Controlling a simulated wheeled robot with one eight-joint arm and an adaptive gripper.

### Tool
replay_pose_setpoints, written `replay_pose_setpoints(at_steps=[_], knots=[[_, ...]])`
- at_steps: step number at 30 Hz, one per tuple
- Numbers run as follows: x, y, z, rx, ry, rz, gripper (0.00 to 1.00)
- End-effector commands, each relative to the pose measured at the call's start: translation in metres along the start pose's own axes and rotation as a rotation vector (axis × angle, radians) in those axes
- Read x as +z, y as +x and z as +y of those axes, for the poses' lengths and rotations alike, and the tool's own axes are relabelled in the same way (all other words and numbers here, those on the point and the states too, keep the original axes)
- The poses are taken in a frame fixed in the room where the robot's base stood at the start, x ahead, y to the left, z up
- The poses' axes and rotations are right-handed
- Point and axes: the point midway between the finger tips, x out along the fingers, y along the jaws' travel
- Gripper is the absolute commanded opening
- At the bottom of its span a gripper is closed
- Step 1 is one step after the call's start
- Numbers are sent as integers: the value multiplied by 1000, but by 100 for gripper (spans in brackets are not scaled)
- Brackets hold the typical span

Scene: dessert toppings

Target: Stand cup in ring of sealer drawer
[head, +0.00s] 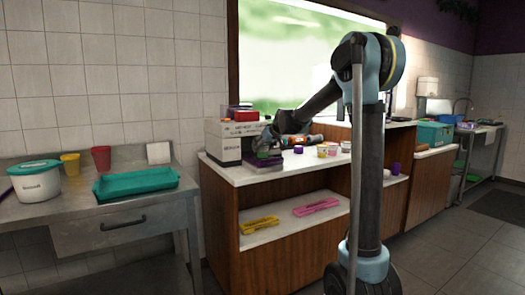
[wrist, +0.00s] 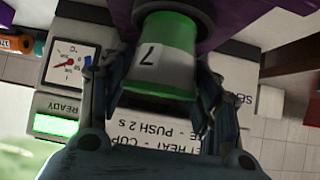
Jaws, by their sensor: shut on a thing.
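My gripper (wrist: 152,76) is shut on a green cup (wrist: 172,40) with a white band marked 7. In the wrist view, which is upside down, the cup's far end meets a dark grey round part (wrist: 178,8) by a purple surface (wrist: 218,14). I cannot tell whether the cup rests in the ring or hovers just over it. The white sealer (head: 232,140) stands on the counter to the left of my gripper (head: 268,148) in the head view. A purple part (head: 262,161) lies under the gripper. The sealer's gauge (wrist: 72,62) and lit green READY panel (wrist: 56,126) show.
Several small tubs (head: 327,150) and an orange-ended bottle (head: 318,138) stand right of my gripper on the white counter. Yellow (head: 259,225) and pink (head: 316,207) items lie on the shelf below. A teal tray (head: 136,182) sits on the steel table at left.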

Motion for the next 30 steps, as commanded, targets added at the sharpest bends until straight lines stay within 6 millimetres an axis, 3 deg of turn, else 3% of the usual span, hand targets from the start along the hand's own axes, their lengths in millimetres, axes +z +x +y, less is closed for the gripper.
replay_pose_setpoints(at_steps=[11, 12, 14, 25, 30], knots=[[7, 5, 0, 0, 0, 0, 26], [7, 5, 0, 0, 0, 0, 67], [7, 5, 0, 0, 0, 0, 78], [6, 5, 0, 0, -1, 0, 78], [6, -5, 0, 0, 0, 0, 78]])
